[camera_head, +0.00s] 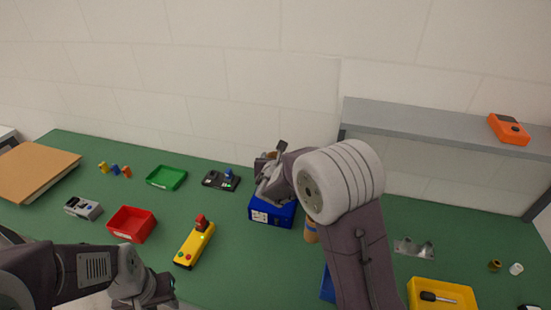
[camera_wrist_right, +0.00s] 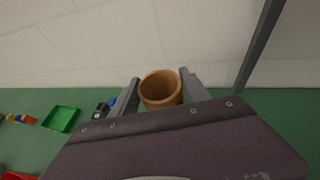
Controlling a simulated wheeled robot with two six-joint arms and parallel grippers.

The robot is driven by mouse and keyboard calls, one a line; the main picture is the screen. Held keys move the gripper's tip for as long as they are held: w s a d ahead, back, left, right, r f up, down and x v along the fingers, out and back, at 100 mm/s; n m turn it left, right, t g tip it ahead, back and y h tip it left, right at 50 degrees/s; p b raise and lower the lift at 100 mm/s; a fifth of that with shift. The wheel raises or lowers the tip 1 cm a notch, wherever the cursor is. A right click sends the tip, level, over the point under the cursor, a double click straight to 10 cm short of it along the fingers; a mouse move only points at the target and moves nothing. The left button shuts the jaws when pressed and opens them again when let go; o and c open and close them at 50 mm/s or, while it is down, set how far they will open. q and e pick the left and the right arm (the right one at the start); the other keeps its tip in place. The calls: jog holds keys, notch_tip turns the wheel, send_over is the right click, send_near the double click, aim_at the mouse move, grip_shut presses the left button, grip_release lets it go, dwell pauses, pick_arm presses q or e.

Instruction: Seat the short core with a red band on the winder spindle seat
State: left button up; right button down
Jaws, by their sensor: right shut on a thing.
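My right gripper (camera_head: 268,162) is shut on a brown, hollow, tube-like core (camera_wrist_right: 161,88). In the right wrist view the core stands between the two fingers with its open end showing. Its red band is not visible here. In the head view the core is mostly hidden by the gripper. The gripper is above a blue box-shaped unit (camera_head: 264,214) with a white label, which may be the winder. I cannot make out the spindle seat. My left gripper (camera_head: 152,292) is low at the front left, and its fingers are unclear.
Another brown core with a blue band (camera_head: 310,233) stands partly behind my right arm. A green tray (camera_head: 167,178), a red bin (camera_head: 131,224) and a yellow control box (camera_head: 194,246) lie to the left. A grey shelf (camera_head: 430,122) stands at the back right.

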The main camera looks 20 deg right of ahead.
jog(key=shift+f+b, duration=3.05)
jog(key=shift+b, duration=0.4)
jog(key=shift+c, duration=2.3)
grip_release()
jog(key=v, duration=0.9)
jog(key=shift+b, duration=0.35)
jog(key=shift+s+f, duration=0.1)
